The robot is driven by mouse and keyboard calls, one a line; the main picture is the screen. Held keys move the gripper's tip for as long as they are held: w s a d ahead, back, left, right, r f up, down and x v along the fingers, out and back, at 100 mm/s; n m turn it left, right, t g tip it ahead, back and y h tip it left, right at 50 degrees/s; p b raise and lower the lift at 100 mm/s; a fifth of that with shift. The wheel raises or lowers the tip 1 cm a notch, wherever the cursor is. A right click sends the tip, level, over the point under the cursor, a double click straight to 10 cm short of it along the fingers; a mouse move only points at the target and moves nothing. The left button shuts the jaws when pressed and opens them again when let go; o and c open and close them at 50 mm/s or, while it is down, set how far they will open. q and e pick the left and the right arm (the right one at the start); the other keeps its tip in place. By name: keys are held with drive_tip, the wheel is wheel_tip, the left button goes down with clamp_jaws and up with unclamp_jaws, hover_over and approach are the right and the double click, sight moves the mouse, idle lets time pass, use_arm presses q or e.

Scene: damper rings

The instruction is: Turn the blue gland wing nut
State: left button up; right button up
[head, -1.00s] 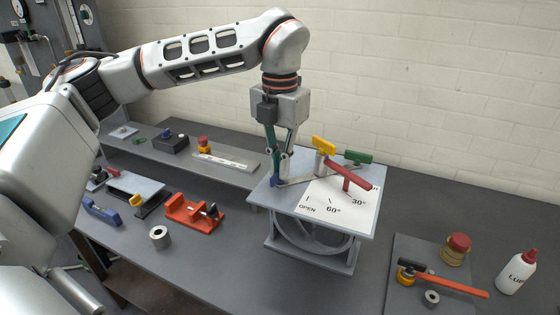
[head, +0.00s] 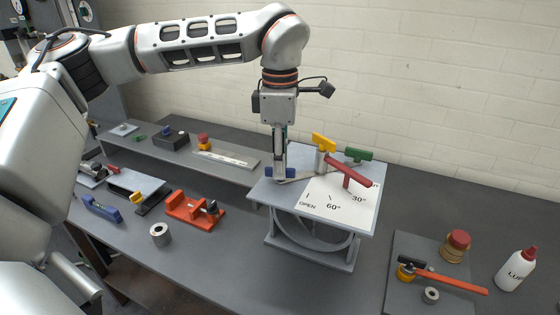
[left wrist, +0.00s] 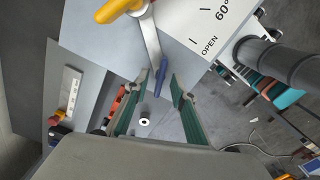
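The blue gland wing nut (head: 289,173) sits at the left corner of the grey stand's top plate (head: 265,190), by the end of a flat metal arm (head: 305,176). My left gripper (head: 279,165) points straight down over it, its fingers nearly in line in the head view. In the left wrist view, the blue wing nut (left wrist: 160,68) lies between the two fingertips (left wrist: 160,77), with its length running along the gap. The fingers stand apart with narrow gaps at the nut, so the gripper looks open around it. My right gripper is not in view.
Yellow (head: 324,143), red (head: 346,174) and green (head: 360,154) handles stand close right of my gripper, near the white angle dial (head: 335,205). A red clamp block (head: 190,207) lies left. A white bottle (head: 516,270) and a tray (head: 400,245) of parts stand right.

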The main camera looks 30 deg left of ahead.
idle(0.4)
use_arm(q)
drive_tip(key=shift+r, duration=0.95)
drive_tip(key=shift+r, duration=3)
drive_tip(key=shift+s, duration=0.15)
